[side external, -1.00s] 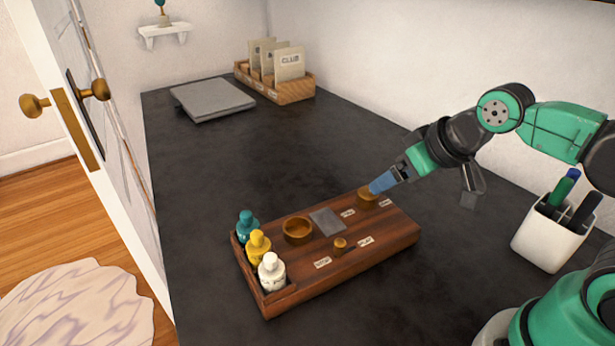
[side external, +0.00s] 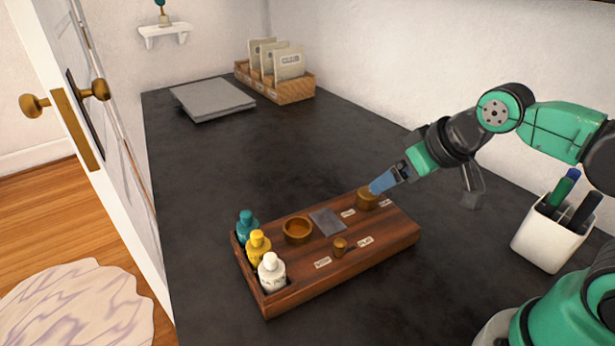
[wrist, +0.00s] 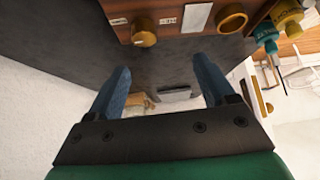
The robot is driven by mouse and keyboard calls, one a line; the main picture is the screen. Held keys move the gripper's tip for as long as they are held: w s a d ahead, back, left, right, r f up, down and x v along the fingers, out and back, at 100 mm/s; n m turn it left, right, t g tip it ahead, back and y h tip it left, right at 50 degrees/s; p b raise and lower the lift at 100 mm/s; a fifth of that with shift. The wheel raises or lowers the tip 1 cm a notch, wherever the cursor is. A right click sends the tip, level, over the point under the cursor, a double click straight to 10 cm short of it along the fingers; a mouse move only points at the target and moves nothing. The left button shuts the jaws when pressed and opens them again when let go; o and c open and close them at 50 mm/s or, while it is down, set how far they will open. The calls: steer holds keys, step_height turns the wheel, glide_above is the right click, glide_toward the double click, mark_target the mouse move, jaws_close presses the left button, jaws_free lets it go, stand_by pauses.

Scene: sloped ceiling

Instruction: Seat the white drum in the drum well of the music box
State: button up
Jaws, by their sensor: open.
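The music box is a brown wooden case (side external: 390,243) on the dark counter. The white drum (side external: 271,272) stands upright at the near end of its left-hand rack. A round brass-rimmed well (side external: 297,230) is open and empty in the top; I take it as the drum well, also in the wrist view (wrist: 231,18). My gripper (side external: 380,184) has blue fingers beside the large brass knob (side external: 367,199) at the far right; I cannot tell if they touch. In the wrist view my gripper (wrist: 160,82) is open with nothing between its fingers.
A yellow drum (side external: 258,247) and a teal drum (side external: 247,226) share the rack. A white pen cup (side external: 545,238) is at right. A grey slab (side external: 212,98) and card holder (side external: 290,90) are far back. Mid-counter is clear.

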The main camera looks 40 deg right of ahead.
steer(key=shift+o, duration=0.5)
